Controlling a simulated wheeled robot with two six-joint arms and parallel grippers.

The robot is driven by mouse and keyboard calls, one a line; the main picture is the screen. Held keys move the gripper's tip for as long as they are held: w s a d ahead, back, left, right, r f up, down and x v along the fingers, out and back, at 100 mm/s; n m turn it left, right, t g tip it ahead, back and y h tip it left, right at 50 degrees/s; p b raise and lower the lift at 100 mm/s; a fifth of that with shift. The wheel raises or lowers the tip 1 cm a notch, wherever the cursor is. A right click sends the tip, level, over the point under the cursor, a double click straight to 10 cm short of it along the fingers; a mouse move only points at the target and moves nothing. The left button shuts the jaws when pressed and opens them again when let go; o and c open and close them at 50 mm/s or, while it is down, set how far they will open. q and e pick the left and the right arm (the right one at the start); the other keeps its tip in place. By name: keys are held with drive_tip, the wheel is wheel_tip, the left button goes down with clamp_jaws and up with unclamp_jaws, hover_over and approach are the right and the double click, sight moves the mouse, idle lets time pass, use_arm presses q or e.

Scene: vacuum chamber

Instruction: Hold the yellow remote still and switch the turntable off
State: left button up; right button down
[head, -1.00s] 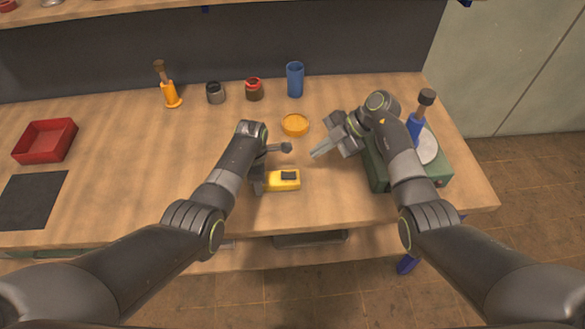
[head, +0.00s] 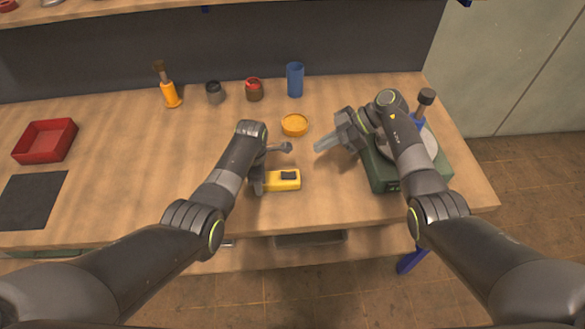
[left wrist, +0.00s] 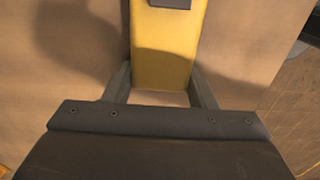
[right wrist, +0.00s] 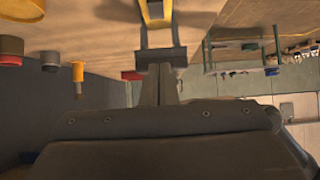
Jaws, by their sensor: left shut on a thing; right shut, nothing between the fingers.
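The yellow remote (head: 291,185) lies on the workbench with a dark button block on its top. My left gripper (head: 262,182) is shut on the remote's left end; the left wrist view shows its fingers (left wrist: 160,92) on both sides of the yellow body (left wrist: 163,55). The turntable (head: 382,178) is a green box with a pale round platter, at the bench's right end, partly hidden by my right arm. My right gripper (head: 318,147) is shut and empty above the bench, between remote and turntable. The right wrist view shows its closed fingers (right wrist: 160,72). I cannot make out the turntable's switch.
A shallow orange dish (head: 294,125) lies behind the remote. A blue cup (head: 295,80), a red-topped jar (head: 254,91), a dark jar (head: 215,93) and an orange-handled brush (head: 170,96) stand along the back. A blue-handled tool (head: 420,115) stands by the turntable. A red tray (head: 45,141) is far left.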

hover_over(287, 175)
drive_tip(key=d, duration=0.2)
wheel_tip(287, 175, down, 7)
drive_tip(key=shift+r, duration=0.2)
drive_tip(key=shift+a+f, duration=0.2)
drive_tip(key=shift+f, duration=1.45)
drive_tip(key=shift+a+f+h, duration=0.1)
drive_tip(key=shift+f+h, duration=0.05)
drive_tip(key=shift+h, duration=0.15)
drive_tip(key=shift+a+r, duration=0.25)
drive_tip(key=shift+a, duration=0.5)
